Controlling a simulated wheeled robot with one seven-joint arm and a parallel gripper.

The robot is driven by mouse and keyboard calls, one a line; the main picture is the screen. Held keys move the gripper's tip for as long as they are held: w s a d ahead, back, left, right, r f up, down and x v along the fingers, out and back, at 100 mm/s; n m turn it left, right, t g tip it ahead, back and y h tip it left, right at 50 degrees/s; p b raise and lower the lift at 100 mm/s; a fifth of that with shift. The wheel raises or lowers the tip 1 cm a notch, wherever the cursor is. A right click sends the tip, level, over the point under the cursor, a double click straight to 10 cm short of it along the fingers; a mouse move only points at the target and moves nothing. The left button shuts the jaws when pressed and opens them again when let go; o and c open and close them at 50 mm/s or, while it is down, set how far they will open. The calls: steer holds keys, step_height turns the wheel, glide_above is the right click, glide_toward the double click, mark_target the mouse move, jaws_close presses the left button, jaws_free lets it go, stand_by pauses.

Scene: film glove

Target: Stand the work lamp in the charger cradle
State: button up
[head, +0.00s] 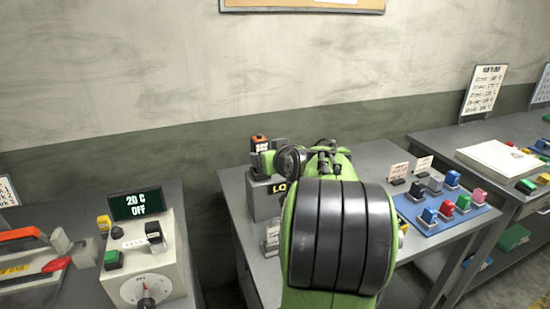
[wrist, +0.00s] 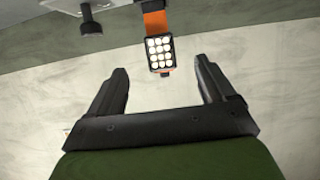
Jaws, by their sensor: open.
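The work lamp (head: 260,144) is orange and black, and it appears upright on top of a grey box (head: 262,207) with yellow letters starting "LO". In the wrist view the lamp (wrist: 160,52) shows a lit panel of white round lights and an orange body. My gripper (wrist: 161,72) is open and empty, with the lamp beyond and between its fingertips, apart from both. In the head view my green and black arm hides much of the table behind it. I cannot make out the charger cradle for certain.
A blue mat (head: 452,216) with several coloured blocks lies right of my arm, beside small sign cards (head: 399,171). At left stands a control box (head: 148,258) with a display reading "20 C OFF". A second bench (head: 440,138) is at far right. The wall is close behind.

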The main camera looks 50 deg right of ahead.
steer(key=shift+v, duration=1.75)
